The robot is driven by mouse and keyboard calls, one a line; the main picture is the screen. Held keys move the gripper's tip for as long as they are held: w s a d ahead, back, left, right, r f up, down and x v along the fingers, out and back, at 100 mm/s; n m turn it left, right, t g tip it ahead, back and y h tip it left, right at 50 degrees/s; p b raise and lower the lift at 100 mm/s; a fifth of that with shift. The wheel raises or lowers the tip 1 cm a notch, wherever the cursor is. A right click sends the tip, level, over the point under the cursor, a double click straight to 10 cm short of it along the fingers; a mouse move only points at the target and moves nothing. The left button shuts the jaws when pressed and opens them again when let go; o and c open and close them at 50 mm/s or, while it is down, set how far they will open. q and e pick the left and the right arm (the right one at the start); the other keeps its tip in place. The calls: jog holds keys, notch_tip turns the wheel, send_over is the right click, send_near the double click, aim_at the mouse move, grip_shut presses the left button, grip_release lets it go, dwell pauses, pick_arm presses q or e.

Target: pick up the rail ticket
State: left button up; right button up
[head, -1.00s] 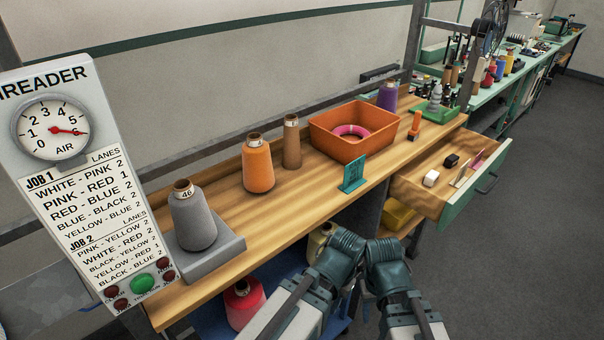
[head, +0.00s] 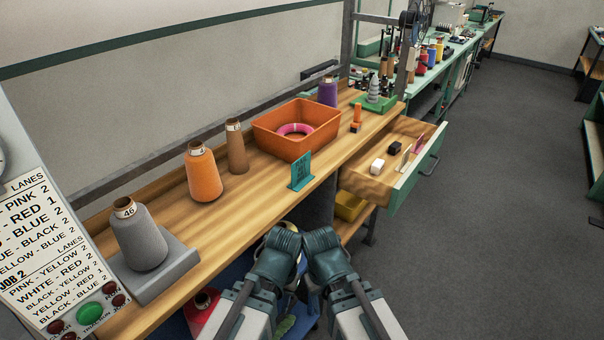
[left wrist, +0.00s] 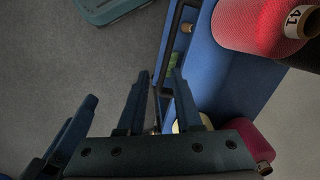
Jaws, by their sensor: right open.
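No object can be read for certain as the rail ticket. A small teal upright card with lettering (head: 301,171) stands at the bench's front edge in the head view, its text too small to read. Thin pale and pink pieces (head: 406,155) lie in the open drawer. My right gripper (head: 322,240) and left gripper (head: 283,241) are side by side in front of the bench, below the card and apart from it. In the left wrist view, my left gripper's fingers (left wrist: 158,105) are apart with nothing between them.
The wooden bench (head: 240,205) carries a grey cone (head: 138,238) on a grey block, an orange cone (head: 203,175), a brown cone (head: 236,150) and an orange bin (head: 270,140) with a pink ring. The open drawer (head: 372,183) juts out at right. Floor is clear beyond it.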

pick_arm(q)
jog(key=shift+o, duration=0.5)
jog(key=shift+r, duration=0.1)
jog(key=m+t+h+p, duration=0.3)
jog(key=t+h+p, duration=0.6)
jog(key=t+p, duration=0.2)
send_near(301, 170)
jog(key=b+x, duration=0.1)
jog(key=x, duration=0.1)
jog(key=b+x, duration=0.1)
jog(key=b, duration=0.1)
jog(key=shift+w, duration=0.4)
jog(key=shift+w+d+f+b, duration=0.3)
jog(key=shift+w+d+b, duration=0.1)
jog(key=shift+w, duration=0.1)
